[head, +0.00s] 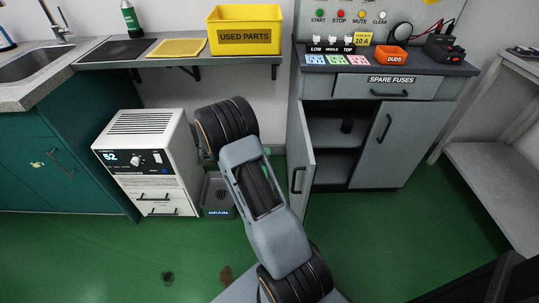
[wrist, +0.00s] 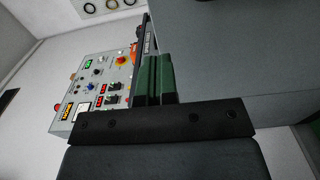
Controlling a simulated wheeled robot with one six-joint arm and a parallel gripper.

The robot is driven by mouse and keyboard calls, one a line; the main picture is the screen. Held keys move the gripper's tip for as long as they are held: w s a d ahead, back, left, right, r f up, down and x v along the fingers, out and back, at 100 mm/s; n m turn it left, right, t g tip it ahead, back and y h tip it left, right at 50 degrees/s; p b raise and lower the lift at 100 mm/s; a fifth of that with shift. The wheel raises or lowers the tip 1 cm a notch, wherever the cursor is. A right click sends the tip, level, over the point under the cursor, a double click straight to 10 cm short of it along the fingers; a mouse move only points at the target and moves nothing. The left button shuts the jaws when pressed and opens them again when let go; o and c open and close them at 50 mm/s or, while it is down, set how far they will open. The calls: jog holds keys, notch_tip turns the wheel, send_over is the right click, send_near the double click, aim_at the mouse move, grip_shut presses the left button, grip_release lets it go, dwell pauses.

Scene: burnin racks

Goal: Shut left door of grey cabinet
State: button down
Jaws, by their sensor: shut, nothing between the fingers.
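The grey cabinet (head: 398,146) stands right of centre in the head view. Its left door (head: 300,135) is swung open toward me and seen nearly edge-on, with a dark handle on it. The right door is shut. My gripper (wrist: 155,78) shows in the wrist view as two green fingers held together, with nothing between them. A large grey surface (wrist: 235,50), which looks like the left door's outer face, fills the upper right there, close to the fingers. I cannot tell if they touch. In the head view my arm hides the gripper.
A shelf above holds a yellow used parts bin (head: 244,30). A grey bench (head: 495,175) is at the right. Green floor is clear before the cabinet.

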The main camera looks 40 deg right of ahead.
aim_at(307, 152)
jog(key=b+x, duration=0.1)
jog(key=x, duration=1)
jog(key=shift+s+d+b, duration=0.15)
jog(key=shift+d+b, duration=0.05)
jog(key=shift+b, duration=0.15)
jog(key=shift+s+d, duration=0.1)
jog(key=shift+d, duration=0.1)
